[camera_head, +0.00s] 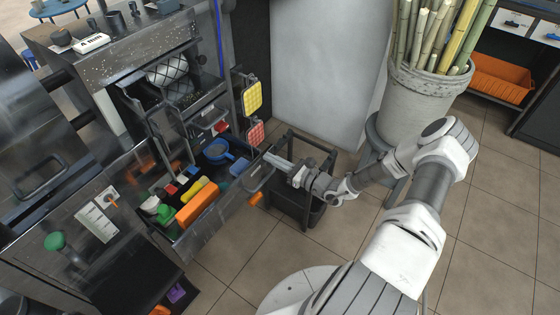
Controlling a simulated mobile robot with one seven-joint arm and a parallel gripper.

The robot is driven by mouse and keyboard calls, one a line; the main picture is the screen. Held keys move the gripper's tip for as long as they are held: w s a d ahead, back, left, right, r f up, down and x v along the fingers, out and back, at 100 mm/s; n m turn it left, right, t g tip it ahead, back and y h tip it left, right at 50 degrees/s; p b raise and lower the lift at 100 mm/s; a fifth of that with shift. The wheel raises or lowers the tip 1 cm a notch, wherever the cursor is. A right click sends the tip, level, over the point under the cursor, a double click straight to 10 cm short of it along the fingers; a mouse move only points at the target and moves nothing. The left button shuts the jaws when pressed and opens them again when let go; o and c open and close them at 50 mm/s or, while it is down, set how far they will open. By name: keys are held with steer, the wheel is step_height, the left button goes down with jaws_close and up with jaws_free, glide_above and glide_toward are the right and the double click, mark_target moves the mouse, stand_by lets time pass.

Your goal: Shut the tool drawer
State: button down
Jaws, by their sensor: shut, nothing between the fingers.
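The tool drawer (222,212) is pulled out from the dark metal press cabinet on the left. It holds an orange block (198,204), a yellow item (193,188), a blue pan-like item (218,151) and other small coloured pieces. My gripper (270,157) is at the right end of the drawer, close to its front panel and handle (262,180). The fingers look shut, with nothing between them. I cannot tell whether they touch the drawer.
A dark bin or stand (306,149) is just behind and below my gripper. A grey bucket of sugarcane (422,100) stands to the right. Yellow and red waffle-like pads (252,97) hang by the cabinet. Tiled floor (235,262) is open in front of the drawer.

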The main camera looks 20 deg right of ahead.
steer(key=x, duration=1.6)
steer(key=shift+w+a+f, duration=0.1)
steer(key=shift+w+a, duration=0.1)
steer(key=shift+w, duration=0.1)
steer(key=shift+w+a+r, duration=0.1)
steer(key=shift+w+r, duration=0.1)
steer(key=shift+r, duration=0.1)
